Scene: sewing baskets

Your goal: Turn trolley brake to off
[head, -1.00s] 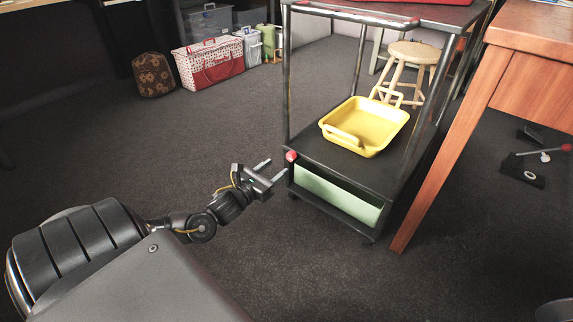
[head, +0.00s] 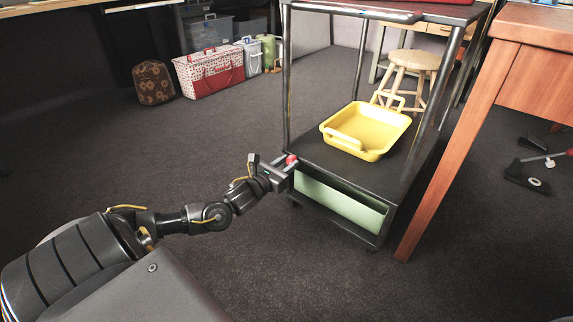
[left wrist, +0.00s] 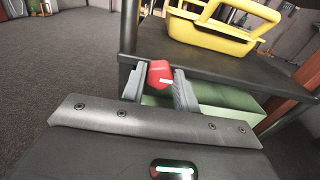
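The trolley (head: 345,172) is a dark metal frame with a low shelf. A red knob (head: 291,159), which looks like its brake control, sits at the shelf's near left corner. It also shows in the left wrist view (left wrist: 160,74), with a small pale label on its face. My left gripper (head: 285,165) is at this corner, with its fingers apart on either side of the knob. In the left wrist view the knob sits between the fingertips with hardly any gap; firm contact cannot be made out. My right gripper is out of view.
A yellow tray (head: 327,136) stands on the shelf, above a pale green panel (head: 340,203). A wooden table leg (head: 440,165) stands close on the right. A stool (head: 415,60) is behind. Bags and boxes lie far left; the carpet between is clear.

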